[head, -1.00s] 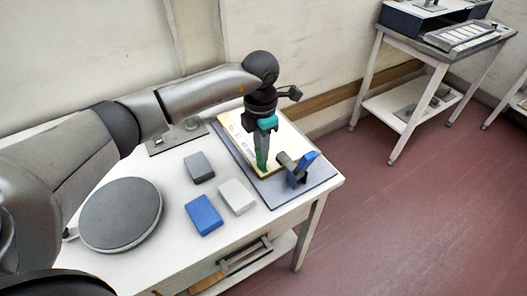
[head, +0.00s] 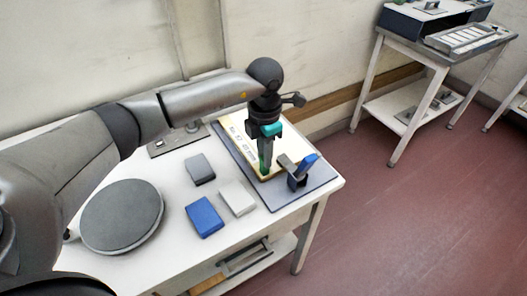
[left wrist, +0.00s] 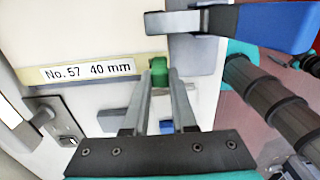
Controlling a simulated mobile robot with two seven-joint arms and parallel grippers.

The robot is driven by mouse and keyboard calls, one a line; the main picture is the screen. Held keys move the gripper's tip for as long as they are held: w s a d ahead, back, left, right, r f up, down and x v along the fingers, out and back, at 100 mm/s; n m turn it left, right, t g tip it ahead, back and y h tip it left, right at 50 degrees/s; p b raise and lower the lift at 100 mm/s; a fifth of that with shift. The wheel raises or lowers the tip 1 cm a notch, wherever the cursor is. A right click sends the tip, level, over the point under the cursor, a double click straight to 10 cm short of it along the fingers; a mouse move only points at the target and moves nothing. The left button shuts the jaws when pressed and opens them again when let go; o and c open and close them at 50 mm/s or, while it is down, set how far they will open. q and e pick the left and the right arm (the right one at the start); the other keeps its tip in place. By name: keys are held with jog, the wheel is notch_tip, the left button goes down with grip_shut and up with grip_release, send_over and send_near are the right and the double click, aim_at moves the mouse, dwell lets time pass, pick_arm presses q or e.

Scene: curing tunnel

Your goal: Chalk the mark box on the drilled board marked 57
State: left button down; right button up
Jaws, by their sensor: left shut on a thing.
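The pale board (head: 264,131) lies on a grey-blue mat (head: 318,189). Its yellowish edge carries a label (left wrist: 88,71) reading "No. 57 40 mm" in the left wrist view. My left gripper (head: 265,166) points down over the board's near end. It is shut on a small green piece, probably chalk, which shows between the fingertips in the left wrist view (left wrist: 159,74). I cannot tell whether the green piece touches the board. The mark box and drilled holes cannot be made out. My right gripper is not in view.
A blue-handled clamp (head: 298,180) stands close right of the gripper. A grey block (head: 200,168), a white block (head: 238,198) and a blue block (head: 205,216) lie on the white table, near a round grey disc (head: 121,215). Another table (head: 400,45) stands at the back right.

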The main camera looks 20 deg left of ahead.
pick_arm(q)
jog(key=shift+w+a, duration=0.25)
jog(key=shift+a, duration=0.25)
jog(key=shift+s+d+r, duration=0.15)
jog(key=shift+s+d, duration=0.2)
jog(key=shift+d, duration=0.2)
jog(key=shift+w+a, duration=0.45)
jog(key=shift+a, duration=0.15)
jog(key=shift+r+p, duration=2.05)
jog(key=shift+r, duration=0.9)
notch_tip(320, 180, up, 3)
jog(key=shift+f+p, duration=0.1)
jog(key=shift+p, duration=0.95)
